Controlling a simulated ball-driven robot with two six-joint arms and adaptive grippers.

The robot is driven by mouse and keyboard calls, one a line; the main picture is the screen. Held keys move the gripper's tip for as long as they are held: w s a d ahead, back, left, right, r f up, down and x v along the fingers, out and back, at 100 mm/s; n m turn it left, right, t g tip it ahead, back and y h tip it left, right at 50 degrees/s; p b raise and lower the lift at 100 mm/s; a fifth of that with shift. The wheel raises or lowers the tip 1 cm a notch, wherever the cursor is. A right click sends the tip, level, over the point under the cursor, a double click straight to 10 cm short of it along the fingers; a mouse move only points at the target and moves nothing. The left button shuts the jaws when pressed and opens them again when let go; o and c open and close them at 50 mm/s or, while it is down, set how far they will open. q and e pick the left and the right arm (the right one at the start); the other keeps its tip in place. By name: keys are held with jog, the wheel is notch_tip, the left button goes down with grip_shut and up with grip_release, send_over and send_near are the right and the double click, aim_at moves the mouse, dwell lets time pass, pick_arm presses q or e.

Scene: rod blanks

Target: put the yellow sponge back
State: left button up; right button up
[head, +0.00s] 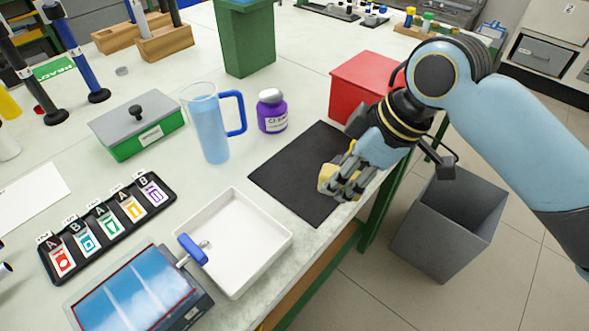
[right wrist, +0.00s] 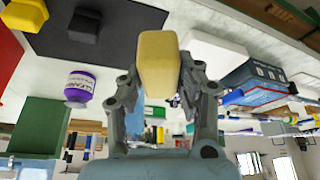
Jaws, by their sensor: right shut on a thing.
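The yellow sponge (head: 326,178) is held between the fingers of my right gripper (head: 345,183), over the right part of the black mat (head: 290,177) in the head view. The fingers cover part of it there, and I cannot tell how far it is above the mat. In the right wrist view the sponge (right wrist: 158,62) stands out lengthwise between the two fingers of my right gripper (right wrist: 160,90). My left gripper is not in view.
A purple-labelled bottle (head: 272,112) and a blue-handled jug (head: 208,125) stand left of the mat. A red box (head: 362,86) is behind it. A white tray (head: 262,240) lies at front left. A grey bin (head: 448,222) stands on the floor beyond the table edge.

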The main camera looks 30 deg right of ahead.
jog(key=w+f, duration=0.2)
jog(key=w, duration=0.1)
jog(key=w+a+f, duration=0.1)
jog(key=w+f, duration=0.1)
jog(key=w, duration=0.1)
jog(key=w+a+f, duration=0.1)
jog(key=w+f, duration=0.1)
jog(key=w, duration=0.2)
jog(key=shift+a+f, duration=0.1)
jog(key=shift+f, duration=0.15)
jog(key=shift+w+f, duration=0.15)
jog(key=shift+w, duration=0.2)
jog(key=shift+a+f+b, duration=0.1)
jog(key=shift+f+b, duration=0.2)
jog(key=shift+f, duration=1.8)
jog(key=o, duration=1.1)
jog(key=shift+f, duration=0.1)
